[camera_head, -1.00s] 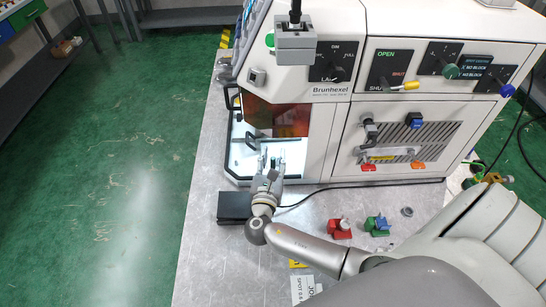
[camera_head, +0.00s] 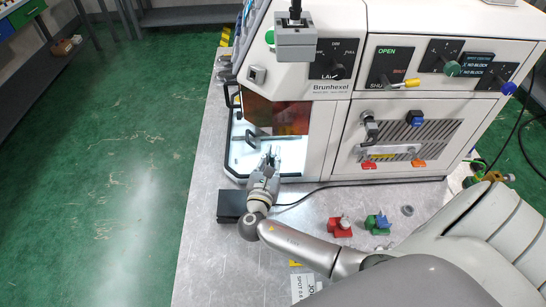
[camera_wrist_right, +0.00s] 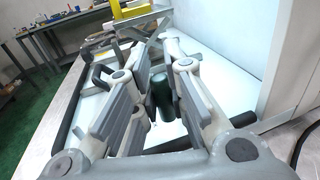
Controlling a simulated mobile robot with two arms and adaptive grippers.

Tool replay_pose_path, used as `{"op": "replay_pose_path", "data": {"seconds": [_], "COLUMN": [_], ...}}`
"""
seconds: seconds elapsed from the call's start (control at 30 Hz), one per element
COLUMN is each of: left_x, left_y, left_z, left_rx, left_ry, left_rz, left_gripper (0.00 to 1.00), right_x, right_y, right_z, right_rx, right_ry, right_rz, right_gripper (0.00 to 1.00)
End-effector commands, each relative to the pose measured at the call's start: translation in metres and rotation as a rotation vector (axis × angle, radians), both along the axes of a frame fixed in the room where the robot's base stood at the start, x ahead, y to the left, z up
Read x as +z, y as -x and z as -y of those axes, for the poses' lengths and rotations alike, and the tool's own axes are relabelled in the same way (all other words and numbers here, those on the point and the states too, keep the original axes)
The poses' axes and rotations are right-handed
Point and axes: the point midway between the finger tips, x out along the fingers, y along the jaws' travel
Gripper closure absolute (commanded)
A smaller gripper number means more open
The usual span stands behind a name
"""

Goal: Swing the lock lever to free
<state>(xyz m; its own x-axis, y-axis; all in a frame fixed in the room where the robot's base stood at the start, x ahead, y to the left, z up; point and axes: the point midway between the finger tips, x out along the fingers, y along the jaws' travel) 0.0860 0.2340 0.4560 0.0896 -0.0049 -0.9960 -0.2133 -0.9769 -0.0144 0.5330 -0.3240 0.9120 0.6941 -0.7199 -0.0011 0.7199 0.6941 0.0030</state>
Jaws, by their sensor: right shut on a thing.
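The machine's lit chamber (camera_head: 240,156) stands open at its lower left. My right gripper (camera_head: 270,153) reaches into the opening. In the right wrist view its fingers (camera_wrist_right: 163,88) are shut on an upright dark green cylinder (camera_wrist_right: 160,90), which looks like the grip of the lock lever. The fingers hide the rest of the lever, so I cannot tell its angle. Beyond the fingers a yellow block (camera_wrist_right: 131,13) sits by a grey metal fixture. My left gripper is not in view.
A black box (camera_head: 232,204) lies beside my right wrist. Red (camera_head: 340,228) and green-blue (camera_head: 377,225) fixtures stand on the metal table, with a small grey ring (camera_head: 407,210) nearby. The chamber's side wall (camera_head: 318,140) is close to the right of my gripper.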

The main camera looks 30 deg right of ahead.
Motion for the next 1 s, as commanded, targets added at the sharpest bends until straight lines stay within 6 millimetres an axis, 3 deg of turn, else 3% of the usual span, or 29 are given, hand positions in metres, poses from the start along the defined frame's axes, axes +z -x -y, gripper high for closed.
{"op": "replay_pose_path", "data": {"seconds": [0.47, 1.0], "left_x": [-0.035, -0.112], "left_y": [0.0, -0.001], "left_z": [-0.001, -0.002], "left_rx": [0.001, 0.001], "left_ry": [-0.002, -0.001], "left_rz": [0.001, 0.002], "left_gripper": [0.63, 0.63], "right_x": [-0.004, -0.005], "right_y": [-0.018, -0.038], "right_z": [-0.009, -0.008], "right_rx": [-0.389, -0.852], "right_ry": [-0.004, -0.002], "right_rz": [0.002, 0.003], "right_gripper": [1.0, 1.0]}}
